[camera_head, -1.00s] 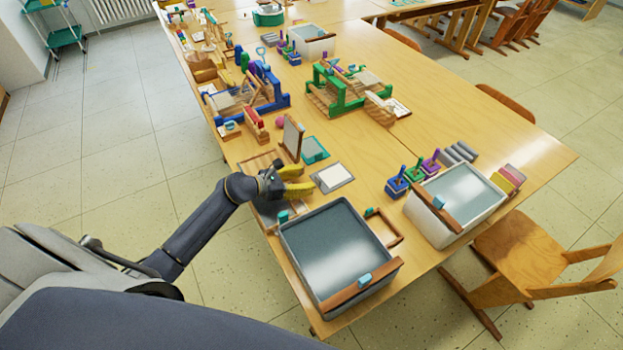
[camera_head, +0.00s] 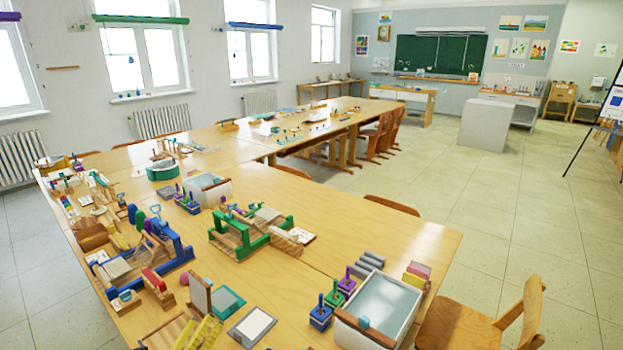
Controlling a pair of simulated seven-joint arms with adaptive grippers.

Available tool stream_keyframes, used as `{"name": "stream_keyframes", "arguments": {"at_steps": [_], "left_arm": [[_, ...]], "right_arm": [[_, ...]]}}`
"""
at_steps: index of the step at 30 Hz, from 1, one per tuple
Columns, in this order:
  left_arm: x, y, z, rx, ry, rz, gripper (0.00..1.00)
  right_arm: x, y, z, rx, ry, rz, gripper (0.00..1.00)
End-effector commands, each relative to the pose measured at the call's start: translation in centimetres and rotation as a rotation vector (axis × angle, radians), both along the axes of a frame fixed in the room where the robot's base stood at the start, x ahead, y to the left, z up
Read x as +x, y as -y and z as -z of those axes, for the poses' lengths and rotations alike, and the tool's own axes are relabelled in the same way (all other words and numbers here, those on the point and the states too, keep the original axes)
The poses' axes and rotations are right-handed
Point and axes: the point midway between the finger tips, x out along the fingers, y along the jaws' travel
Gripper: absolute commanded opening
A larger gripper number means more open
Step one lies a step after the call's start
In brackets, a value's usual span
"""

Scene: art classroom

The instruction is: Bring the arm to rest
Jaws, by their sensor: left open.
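The rest of my left arm is below the picture. My right gripper is not in view.
A chair (camera_head: 480,320) stands at the right. The table's middle right is clear.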

Motion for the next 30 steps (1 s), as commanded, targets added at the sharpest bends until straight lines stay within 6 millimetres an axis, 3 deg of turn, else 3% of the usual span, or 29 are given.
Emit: {"name": "stream_keyframes", "arguments": {"at_steps": [6, 14, 21, 30], "left_arm": [[-3.8, -3.8, -0.6, -0.449, -0.065, -0.26, 0.54], [-10.4, -7.3, 3.6, -0.921, -0.234, -0.588, 0.54], [-17.2, -7.2, 8.1, -1.207, -0.42, -0.839, 0.54], [-22.5, -5.8, 10.7, -1.348, -0.568, -1.006, 0.54]], "right_arm": [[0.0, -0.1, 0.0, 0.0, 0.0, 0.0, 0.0], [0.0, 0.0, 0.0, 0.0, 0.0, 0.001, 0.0], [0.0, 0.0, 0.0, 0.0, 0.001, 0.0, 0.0], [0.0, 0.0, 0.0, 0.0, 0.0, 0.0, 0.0]]}}
